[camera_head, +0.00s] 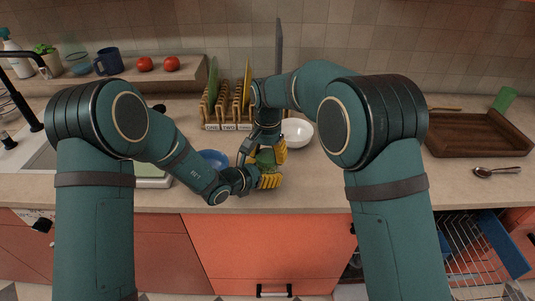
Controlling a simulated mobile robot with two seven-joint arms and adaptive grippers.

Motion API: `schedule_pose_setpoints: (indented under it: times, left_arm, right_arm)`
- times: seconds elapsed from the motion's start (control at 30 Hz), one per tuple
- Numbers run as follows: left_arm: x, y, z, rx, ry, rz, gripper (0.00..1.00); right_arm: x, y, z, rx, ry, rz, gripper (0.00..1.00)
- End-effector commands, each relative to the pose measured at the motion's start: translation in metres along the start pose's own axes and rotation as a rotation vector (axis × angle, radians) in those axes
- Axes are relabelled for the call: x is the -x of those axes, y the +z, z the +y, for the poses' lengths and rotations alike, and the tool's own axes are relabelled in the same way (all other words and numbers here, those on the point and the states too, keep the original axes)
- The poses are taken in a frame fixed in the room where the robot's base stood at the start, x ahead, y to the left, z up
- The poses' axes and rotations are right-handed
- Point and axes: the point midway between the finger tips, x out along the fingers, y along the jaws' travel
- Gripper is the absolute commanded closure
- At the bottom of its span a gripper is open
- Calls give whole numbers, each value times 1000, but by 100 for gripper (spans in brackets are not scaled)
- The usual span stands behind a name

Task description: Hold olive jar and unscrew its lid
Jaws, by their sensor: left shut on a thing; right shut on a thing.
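The olive jar (265,158) is a small greenish jar above the counter near its front edge, mostly hidden by my grippers. My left gripper (262,181), with yellow fingertips, comes from the left and is shut around the jar's lower part. My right gripper (266,149) points down from above and is shut at the jar's top, where the lid would be. The lid itself is hidden by the fingers, so I cannot tell how it sits on the jar.
A wooden rack (228,110) with upright boards stands behind my grippers. A white bowl (297,132) and a blue bowl (213,159) are close by. A brown tray (477,135) and a spoon (496,172) lie at right. An open dishwasher rack (480,245) is below.

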Motion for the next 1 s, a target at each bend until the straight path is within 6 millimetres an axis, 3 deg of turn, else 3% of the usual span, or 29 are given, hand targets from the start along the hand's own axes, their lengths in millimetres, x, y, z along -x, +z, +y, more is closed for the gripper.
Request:
schedule_pose_setpoints:
  times: [0.4, 0.73, 0.77, 0.8, 0.83, 1.0]
  left_arm:
    - [1, 1, 4, 2, 7, -3, 100]
    - [1, 1, 4, 2, 9, -3, 100]
    - [1, 1, 4, 2, 9, -3, 100]
    - [1, 1, 4, 3, 9, -3, 100]
    - [1, 1, 4, 3, 9, -3, 100]
    - [1, 1, 3, 1, 6, -3, 100]
  right_arm:
    - [-1, 0, 2, 537, 9, -8, 83]
    - [-1, 0, 2, 574, 10, -8, 83]
    - [-1, 0, 2, 574, 10, -8, 34]
    - [-1, 0, 2, 574, 10, -8, 20]
    - [-1, 0, 2, 573, 10, -8, 11]
    - [0, 0, 1, 574, 7, -6, 11]
